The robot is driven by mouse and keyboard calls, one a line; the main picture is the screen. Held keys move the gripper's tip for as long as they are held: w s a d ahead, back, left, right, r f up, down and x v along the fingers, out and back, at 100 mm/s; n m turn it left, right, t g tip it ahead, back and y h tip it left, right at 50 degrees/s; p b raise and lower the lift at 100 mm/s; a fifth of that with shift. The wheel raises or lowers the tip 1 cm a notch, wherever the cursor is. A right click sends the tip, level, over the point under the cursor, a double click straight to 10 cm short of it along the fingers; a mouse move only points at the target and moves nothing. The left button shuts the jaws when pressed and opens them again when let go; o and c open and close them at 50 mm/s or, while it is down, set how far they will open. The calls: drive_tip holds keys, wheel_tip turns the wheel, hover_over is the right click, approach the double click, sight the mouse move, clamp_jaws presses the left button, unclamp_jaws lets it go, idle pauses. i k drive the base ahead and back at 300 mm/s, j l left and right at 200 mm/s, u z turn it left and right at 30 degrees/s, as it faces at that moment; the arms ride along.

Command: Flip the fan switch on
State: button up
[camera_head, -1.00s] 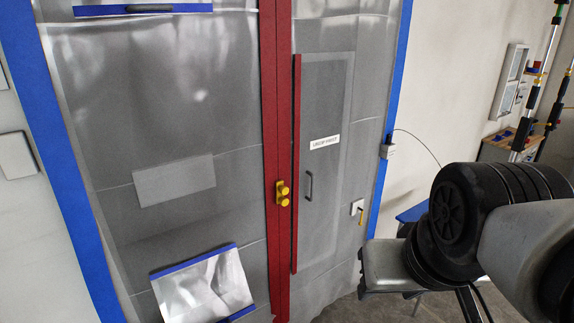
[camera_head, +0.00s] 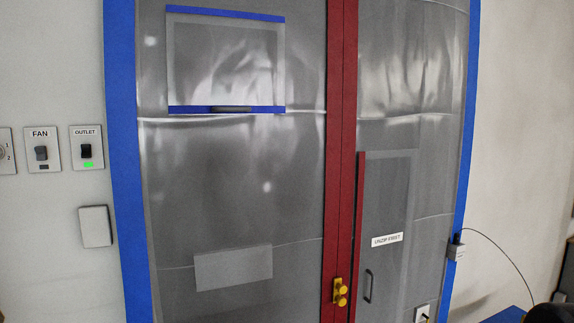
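The fan switch (camera_head: 41,153) is a dark toggle on a white plate labelled FAN, on the wall at the far left of the head view. A small dark indicator below the toggle looks unlit. To its right is a similar white plate labelled OUTLET, whose switch (camera_head: 85,151) has a lit green light under it. My gripper is not in view. Only a dark piece, likely part of my arm, shows at the bottom right corner, far from the switch.
Part of another plate with a dial (camera_head: 5,152) is cut off at the left edge. A blank plate (camera_head: 96,227) sits below the outlet switch. A grey plastic sheet (camera_head: 230,170) with blue tape edges (camera_head: 122,130) and a red zipper strip (camera_head: 341,130) fills the middle.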

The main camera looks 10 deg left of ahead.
sight(41, 152)
drive_tip(key=u, duration=2)
